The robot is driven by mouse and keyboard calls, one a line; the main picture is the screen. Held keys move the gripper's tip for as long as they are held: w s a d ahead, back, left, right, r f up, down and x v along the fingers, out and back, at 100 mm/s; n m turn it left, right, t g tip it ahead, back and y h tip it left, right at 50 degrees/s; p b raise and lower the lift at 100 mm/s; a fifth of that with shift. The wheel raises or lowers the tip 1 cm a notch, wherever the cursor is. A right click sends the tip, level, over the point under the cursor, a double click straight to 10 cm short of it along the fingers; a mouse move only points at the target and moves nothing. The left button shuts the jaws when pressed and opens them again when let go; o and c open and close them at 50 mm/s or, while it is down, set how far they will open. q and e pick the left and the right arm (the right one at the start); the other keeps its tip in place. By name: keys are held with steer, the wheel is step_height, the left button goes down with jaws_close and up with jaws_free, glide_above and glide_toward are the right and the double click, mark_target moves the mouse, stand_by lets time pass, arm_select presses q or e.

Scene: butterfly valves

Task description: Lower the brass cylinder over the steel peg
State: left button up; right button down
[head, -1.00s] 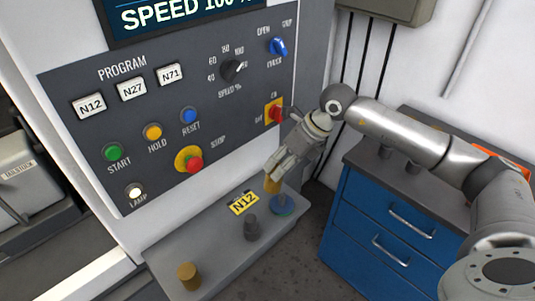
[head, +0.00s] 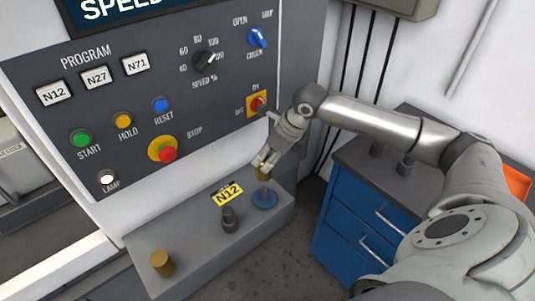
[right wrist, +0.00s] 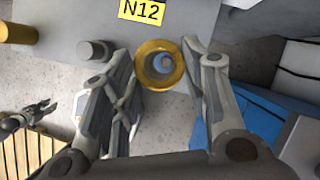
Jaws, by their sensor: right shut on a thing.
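In the right wrist view the gripper's fingers (right wrist: 160,72) flank the brass cylinder (right wrist: 160,85), which shows as an open ring. Any gap between cylinder and peg top is too small to tell. My left gripper (right wrist: 38,112) seems to show small at left in the wrist view; its jaw state is unclear.
On the same grey ledge (head: 190,243) stand a dark grey post (head: 229,220), another brass cylinder (head: 161,264) and a yellow N12 label (head: 227,194). The control panel (head: 120,90) rises behind. A blue drawer cabinet (head: 350,220) stands at right.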

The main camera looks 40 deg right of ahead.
mark_target(268, 180)
steer(key=shift+f+b, duration=1.2)
steer(key=shift+f, duration=1.55)
steer(key=shift+f+b, duration=0.9)
steer(key=shift+b, duration=0.1)
steer(key=shift+f+b, duration=1.55)
steer(key=shift+b, duration=0.15)
steer(key=c, duration=0.8)
jaws_free()
steer(key=shift+o, duration=0.3)
steer(key=shift+s+f, duration=0.15)
